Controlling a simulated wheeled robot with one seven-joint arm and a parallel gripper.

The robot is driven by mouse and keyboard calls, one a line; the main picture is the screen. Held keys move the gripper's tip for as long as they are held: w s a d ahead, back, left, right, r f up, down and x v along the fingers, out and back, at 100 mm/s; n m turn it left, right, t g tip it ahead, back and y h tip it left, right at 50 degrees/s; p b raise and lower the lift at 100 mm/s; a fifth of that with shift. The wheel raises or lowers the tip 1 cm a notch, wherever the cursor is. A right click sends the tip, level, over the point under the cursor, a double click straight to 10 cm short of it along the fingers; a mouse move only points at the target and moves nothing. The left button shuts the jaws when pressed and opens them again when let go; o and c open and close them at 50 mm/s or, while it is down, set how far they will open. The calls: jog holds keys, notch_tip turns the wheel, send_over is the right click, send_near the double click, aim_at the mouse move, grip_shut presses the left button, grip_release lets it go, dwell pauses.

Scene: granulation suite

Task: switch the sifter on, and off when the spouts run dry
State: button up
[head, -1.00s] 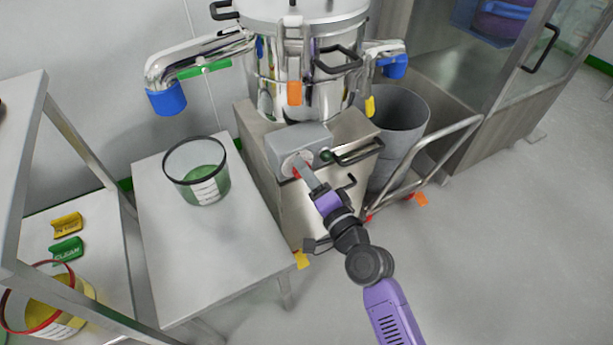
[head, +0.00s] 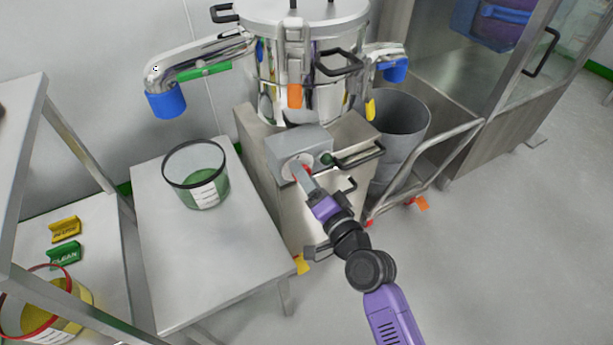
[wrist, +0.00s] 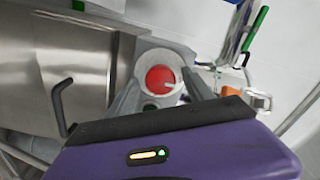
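The sifter (head: 285,85) is a shiny steel drum on a steel cabinet. A grey switch box (head: 280,150) is on the cabinet's front. Its red round knob (wrist: 160,79) with a pale mark shows in the wrist view. My gripper (wrist: 163,90) has its fingers apart on either side of the knob, with gaps visible; contact cannot be told. In the head view my gripper (head: 301,170) is at the box and mostly hides the knob. The left spout (head: 165,100) and right spout (head: 395,70) have blue ends. No stream of material is visible below either.
A clear black-rimmed tub (head: 196,172) with green contents stands on a steel table (head: 215,250). A grey bin (head: 402,125) stands below the right spout. A tubular handle (head: 440,165) is to the right of my arm. A shelf (head: 60,130) is on the left. Floor at right is clear.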

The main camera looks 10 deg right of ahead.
jog(key=shift+s, duration=0.1)
jog(key=v, duration=0.7)
jog(key=shift+s+d, duration=0.15)
jog(key=shift+s, duration=0.1)
dwell(0.4)
jog(key=s+d+r+n+g+h, duration=0.1)
jog(key=s+d+n+h, duration=0.15)
jog(key=s, duration=0.95)
jog(key=s+d+r+n+g+h, duration=0.15)
jog(key=s+n, duration=0.25)
jog(key=s, duration=0.8)
jog(key=s+d+n+h, duration=0.1)
jog(key=s+d+n, duration=0.2)
jog(key=s, duration=0.9)
notch_tip(320, 180, up, 21)
jog(key=p, duration=2)
jog(key=shift+w+f+p, duration=0.15)
jog(key=shift+w+p, duration=0.05)
jog(key=shift+p, duration=0.2)
